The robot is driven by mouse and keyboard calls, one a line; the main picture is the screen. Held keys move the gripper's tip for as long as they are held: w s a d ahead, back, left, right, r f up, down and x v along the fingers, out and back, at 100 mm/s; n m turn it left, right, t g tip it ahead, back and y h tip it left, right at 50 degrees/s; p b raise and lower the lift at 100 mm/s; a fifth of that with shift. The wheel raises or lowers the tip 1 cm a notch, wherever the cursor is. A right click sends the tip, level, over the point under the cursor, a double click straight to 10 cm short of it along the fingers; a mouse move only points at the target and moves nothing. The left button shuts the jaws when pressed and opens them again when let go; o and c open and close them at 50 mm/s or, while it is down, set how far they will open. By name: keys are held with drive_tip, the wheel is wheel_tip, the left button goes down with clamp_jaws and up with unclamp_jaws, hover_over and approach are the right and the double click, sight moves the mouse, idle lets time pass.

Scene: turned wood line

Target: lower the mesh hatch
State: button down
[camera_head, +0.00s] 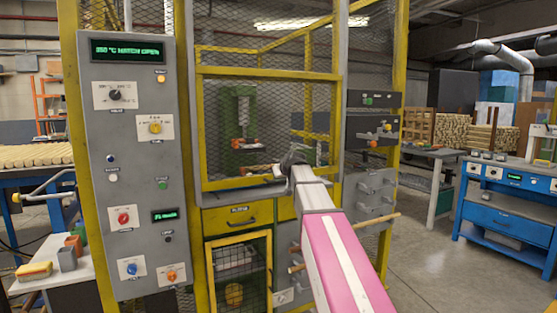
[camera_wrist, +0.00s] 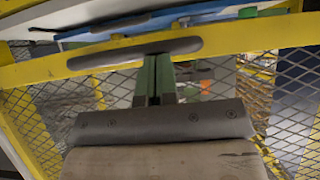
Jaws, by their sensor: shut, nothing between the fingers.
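The mesh hatch (camera_head: 222,71) is a yellow frame with wire mesh on the front of the machine. In the wrist view its yellow rail (camera_wrist: 225,43) crosses the picture, with a grey bar handle (camera_wrist: 100,61) on it. My gripper (camera_head: 288,160) is in front of the lower right part of the mesh front. In the wrist view my gripper (camera_wrist: 155,62) is shut and empty, its fingertips at the handle's near edge; whether they touch cannot be told.
The grey control panel (camera_head: 137,200) with knobs and buttons stands left of the hatch. A drawer (camera_head: 232,219) and a mesh cage (camera_head: 240,275) are below. A blue bench (camera_head: 505,215) stands at the right. The floor (camera_head: 430,260) between is clear.

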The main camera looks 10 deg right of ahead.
wheel_tip(320, 180, down, 6)
drive_tip(key=shift+w+r, duration=0.1)
drive_tip(key=shift+r, duration=0.05)
idle(0.5)
drive_tip(key=w+r+v, duration=0.2)
drive_tip(key=v, duration=1.1)
drive_tip(key=s+a+f+m+g+h, duration=0.1)
drive_tip(key=s+f+g, duration=0.3)
drive_tip(key=f, duration=0.9)
drive_tip(key=s+f+m+g+h, duration=0.1)
drive_tip(key=s+f, duration=0.5)
drive_tip(key=f, duration=0.8)
drive_tip(key=s+f+m+g+h, duration=0.1)
drive_tip(key=s+f+g, duration=0.4)
drive_tip(key=s+f, duration=1.3)
drive_tip(key=shift+f+m+g, duration=0.3)
drive_tip(key=shift+f, duration=0.55)
